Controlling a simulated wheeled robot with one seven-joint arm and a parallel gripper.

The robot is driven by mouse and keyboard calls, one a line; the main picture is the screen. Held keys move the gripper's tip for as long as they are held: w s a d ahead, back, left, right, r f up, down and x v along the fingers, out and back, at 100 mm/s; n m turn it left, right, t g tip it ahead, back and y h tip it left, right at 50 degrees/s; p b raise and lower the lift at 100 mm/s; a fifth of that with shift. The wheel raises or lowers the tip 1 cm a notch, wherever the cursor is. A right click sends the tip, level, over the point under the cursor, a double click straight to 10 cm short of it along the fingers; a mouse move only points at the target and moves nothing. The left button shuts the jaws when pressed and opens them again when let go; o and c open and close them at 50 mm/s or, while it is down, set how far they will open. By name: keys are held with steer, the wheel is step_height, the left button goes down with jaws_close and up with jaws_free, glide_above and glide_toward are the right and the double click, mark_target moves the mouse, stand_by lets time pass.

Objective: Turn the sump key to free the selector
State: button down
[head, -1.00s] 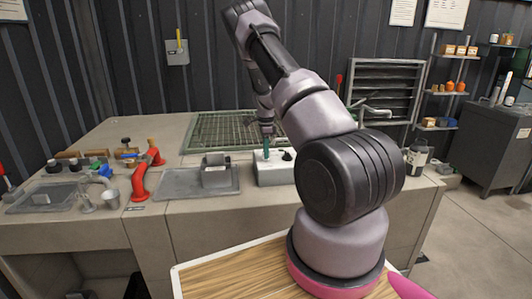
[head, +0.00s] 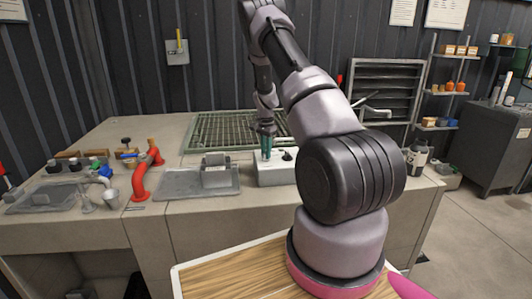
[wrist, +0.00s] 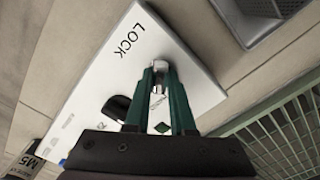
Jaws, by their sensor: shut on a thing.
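The white lock box (head: 275,174) stands on the bench in front of the floor grating, and its white top plate (wrist: 95,92) is marked LOCK in the wrist view. My gripper (head: 266,156) points down over the left part of the box. In the wrist view its green fingers (wrist: 160,78) are shut on a small metallic piece (wrist: 157,92), which I take to be the sump key; the fingers hide most of it. A black knob (wrist: 115,107), seemingly the selector, sits beside the fingers. It also shows in the head view (head: 287,156), right of my gripper.
A grey tray with a block (head: 185,184) lies left of the box. A red bent pipe (head: 141,183) and small fittings stand farther left. The green grating (head: 215,130) lies behind. A tap (head: 374,110) and a bottle (head: 417,158) are to the right.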

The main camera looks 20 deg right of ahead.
steer(key=n, duration=0.5)
steer(key=shift+n, duration=2.6)
steer(key=c, duration=0.8)
jaws_free()
steer(key=shift+o, duration=0.2)
step_height(320, 180, up, 11)
steer(key=shift+f, duration=0.1)
